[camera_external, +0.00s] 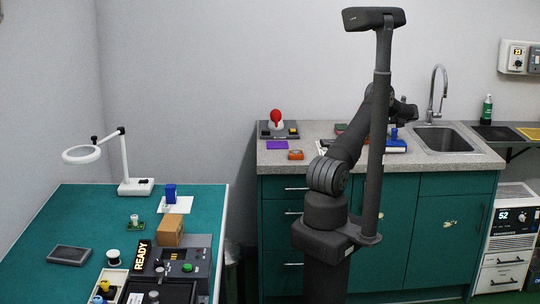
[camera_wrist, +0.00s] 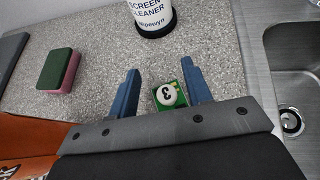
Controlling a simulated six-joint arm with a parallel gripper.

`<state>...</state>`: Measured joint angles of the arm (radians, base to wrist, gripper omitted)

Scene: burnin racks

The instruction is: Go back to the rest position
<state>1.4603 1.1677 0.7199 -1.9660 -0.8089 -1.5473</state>
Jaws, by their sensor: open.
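My gripper (camera_wrist: 162,92) is open in the wrist view, its two blue fingers apart above the speckled grey counter (camera_wrist: 225,45). A small green block with a round white top marked 3 (camera_wrist: 167,95) shows between the fingers, lower on the counter; I cannot tell whether either finger touches it. In the external view my arm reaches toward the counter by the sink, and the gripper's fingers are hard to make out there.
A white screen cleaner container (camera_wrist: 154,14) stands ahead of the fingers. A green and pink sponge (camera_wrist: 58,70) lies left. The metal sink (camera_wrist: 290,75) is right. In the external view, a red-knobbed device (camera_external: 276,118) and orange box (camera_external: 296,155) sit on the counter's left part.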

